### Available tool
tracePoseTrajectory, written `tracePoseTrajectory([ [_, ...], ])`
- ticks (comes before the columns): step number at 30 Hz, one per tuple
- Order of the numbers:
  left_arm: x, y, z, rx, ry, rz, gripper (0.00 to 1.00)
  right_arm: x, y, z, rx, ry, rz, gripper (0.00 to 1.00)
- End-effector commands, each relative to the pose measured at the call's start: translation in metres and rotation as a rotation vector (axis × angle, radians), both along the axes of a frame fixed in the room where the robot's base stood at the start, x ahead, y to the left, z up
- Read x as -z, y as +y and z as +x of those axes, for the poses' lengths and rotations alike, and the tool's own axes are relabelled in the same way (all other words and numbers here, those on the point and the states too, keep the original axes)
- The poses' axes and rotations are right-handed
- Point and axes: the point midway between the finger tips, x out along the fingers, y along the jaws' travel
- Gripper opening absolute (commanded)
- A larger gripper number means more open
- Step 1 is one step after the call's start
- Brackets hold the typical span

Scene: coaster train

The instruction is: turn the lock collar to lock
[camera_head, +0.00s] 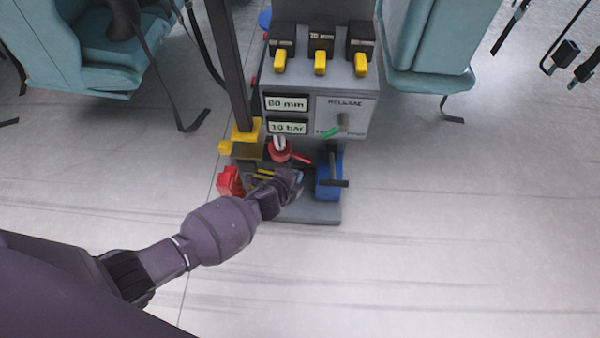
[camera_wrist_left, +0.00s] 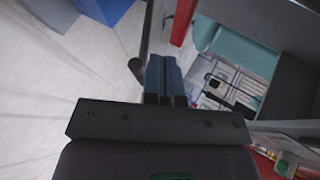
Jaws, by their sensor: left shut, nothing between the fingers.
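The lock collar appears to be the red ring (camera_head: 279,156) with a red handle pointing right, low on the front of the grey console (camera_head: 300,88). A pale pin stands up through it. My left gripper (camera_head: 296,180) is just below the collar in the head view, its fingers shut and empty. In the left wrist view the two fingers (camera_wrist_left: 165,78) lie side by side, with a red bar (camera_wrist_left: 183,22) just beyond them. I cannot tell whether they touch it. My right gripper is in neither view.
A blue block (camera_head: 325,186) with a dark lever stands right of my gripper. A red block (camera_head: 230,182) and a yellow-footed post (camera_head: 240,135) stand left. Teal seats (camera_head: 425,45) flank the console; the front floor is clear.

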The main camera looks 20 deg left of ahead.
Motion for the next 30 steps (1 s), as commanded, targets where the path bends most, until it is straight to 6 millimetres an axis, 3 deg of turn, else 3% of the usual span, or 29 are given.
tracePoseTrajectory([
  [1, -0.014, 0.000, -0.005, 0.001, -0.010, -0.001, 0.00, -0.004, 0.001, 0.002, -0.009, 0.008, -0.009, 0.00],
  [3, -0.021, 0.000, -0.014, 0.001, -0.012, -0.001, 0.00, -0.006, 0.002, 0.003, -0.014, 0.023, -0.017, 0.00],
  [16, -0.047, 0.004, -0.069, 0.001, -0.007, 0.000, 0.00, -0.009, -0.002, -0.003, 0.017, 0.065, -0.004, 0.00],
  [30, -0.048, 0.004, -0.082, 0.001, -0.001, -0.001, 0.00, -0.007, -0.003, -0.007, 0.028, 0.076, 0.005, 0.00],
])
